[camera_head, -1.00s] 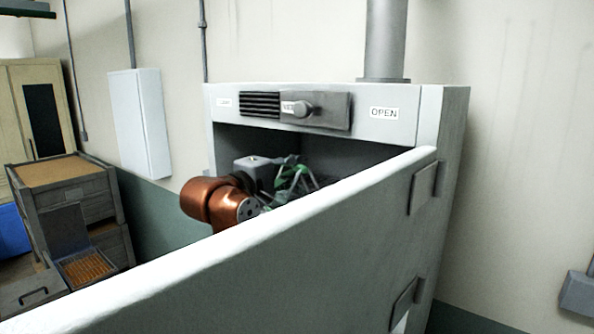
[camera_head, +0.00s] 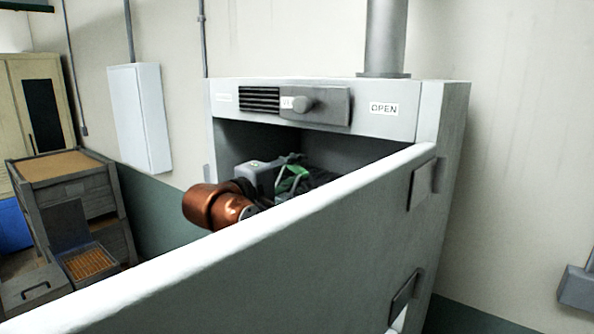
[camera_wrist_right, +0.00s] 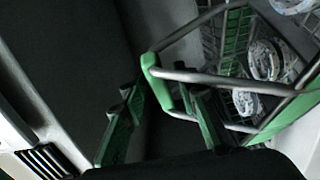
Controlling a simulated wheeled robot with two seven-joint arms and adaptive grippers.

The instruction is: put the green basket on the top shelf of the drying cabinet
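The grey drying cabinet (camera_head: 330,122) stands against the wall; its door (camera_head: 330,235) is swung open toward me and hides the lower inside. My right gripper (camera_head: 290,172) is inside the upper opening, partly hidden by the door. In the right wrist view its two fingers (camera_wrist_right: 160,112) are apart. The green basket (camera_wrist_right: 230,65) is beyond them, a wire basket with several whitish ring-like pieces. Its handle's green grip (camera_wrist_right: 150,75) lies by the fingertips, and I see no finger clamped on it. The shelf under the basket is hidden. My left gripper is out of view.
The cabinet's front top has a vent slider with a knob (camera_head: 303,104) and an OPEN label (camera_head: 384,109). A pipe (camera_head: 386,40) rises from its top. A wooden-topped drawer unit (camera_head: 62,170) and a wall box (camera_head: 140,118) are at left.

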